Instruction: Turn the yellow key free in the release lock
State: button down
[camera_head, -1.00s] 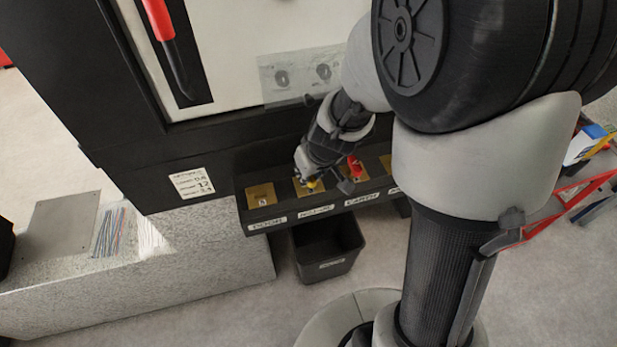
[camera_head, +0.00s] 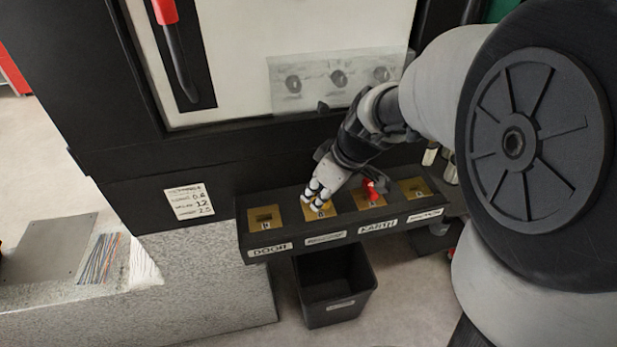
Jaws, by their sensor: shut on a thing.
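A dark shelf (camera_head: 290,237) holds a row of brass lock plates with labels below. The second plate from the left (camera_head: 330,212) is the release lock, though its label is blurred. My gripper (camera_head: 314,204) reaches down onto this plate from the upper right, its fingers shut on the yellow key. The key is nearly all hidden between the fingertips, so I cannot tell its angle or whether it is free of the lock.
A red key (camera_head: 371,192) stands in the EARTH plate just right of my gripper. The DOOR plate (camera_head: 266,219) is at the left. A dark bin (camera_head: 335,300) stands below the shelf. A clear cover (camera_head: 310,83) with round fittings is on the cabinet above.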

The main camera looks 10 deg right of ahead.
jog(key=shift+f+n+b, duration=0.2)
jog(key=shift+n+b, duration=0.15)
jog(key=shift+n, duration=0.25)
jog(key=shift+r+n+g+y, duration=0.15)
jog(key=shift+n+g+y, duration=0.25)
jog(key=shift+n, duration=0.3)
jog(key=n+g, duration=0.1)
jog(key=n, duration=0.2)
jog(key=shift+y, duration=0.3)
jog(key=n+g, duration=0.2)
jog(key=n, duration=0.3)
jog(key=c, duration=1.4)
grip_release()
jog(key=shift+r+p, duration=0.15)
jog(key=shift+p, duration=0.2)
